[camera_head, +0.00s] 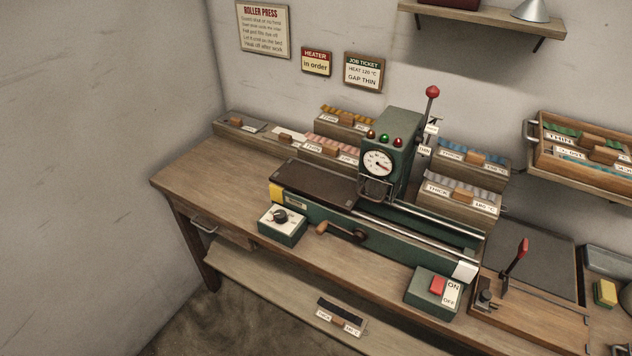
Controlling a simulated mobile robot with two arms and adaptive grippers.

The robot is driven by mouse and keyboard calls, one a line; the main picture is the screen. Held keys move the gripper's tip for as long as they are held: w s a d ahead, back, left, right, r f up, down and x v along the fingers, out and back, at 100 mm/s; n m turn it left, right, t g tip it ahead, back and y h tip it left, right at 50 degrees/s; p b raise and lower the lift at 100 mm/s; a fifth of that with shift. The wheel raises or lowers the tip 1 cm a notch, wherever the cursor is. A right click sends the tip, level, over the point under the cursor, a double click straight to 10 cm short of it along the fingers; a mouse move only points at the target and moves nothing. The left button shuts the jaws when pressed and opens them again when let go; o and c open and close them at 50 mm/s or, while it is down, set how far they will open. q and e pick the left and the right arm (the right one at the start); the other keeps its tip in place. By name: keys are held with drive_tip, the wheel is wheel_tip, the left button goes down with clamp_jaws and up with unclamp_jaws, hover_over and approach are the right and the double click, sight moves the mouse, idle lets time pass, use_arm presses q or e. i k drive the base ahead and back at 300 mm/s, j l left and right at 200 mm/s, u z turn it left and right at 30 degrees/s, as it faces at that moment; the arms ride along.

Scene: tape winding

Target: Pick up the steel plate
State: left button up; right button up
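No label in view names a steel plate. A flat dark grey piece with a small wooden handle (236,122) lies at the back left end of the bench; I cannot tell for certain whether it is the steel plate. The green roller press (398,145) stands mid-bench with a flat dark bed (312,186) on its left side. Neither of my grippers is in view.
Labelled wooden holders (460,208) line the back of the bench. A dial box (283,224), a crank (342,232) and an ON/OFF switch box (432,292) sit along the front. A red-handled lever (517,258) stands at right. The bench's left part (215,175) is clear.

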sight(246, 124)
drive_tip(key=z, duration=0.5)
drive_tip(key=i+j+z, duration=0.15)
drive_tip(key=j+z, duration=0.3)
drive_tip(key=j, duration=0.25)
drive_tip(key=j+z, duration=0.4)
drive_tip(key=j, duration=0.3)
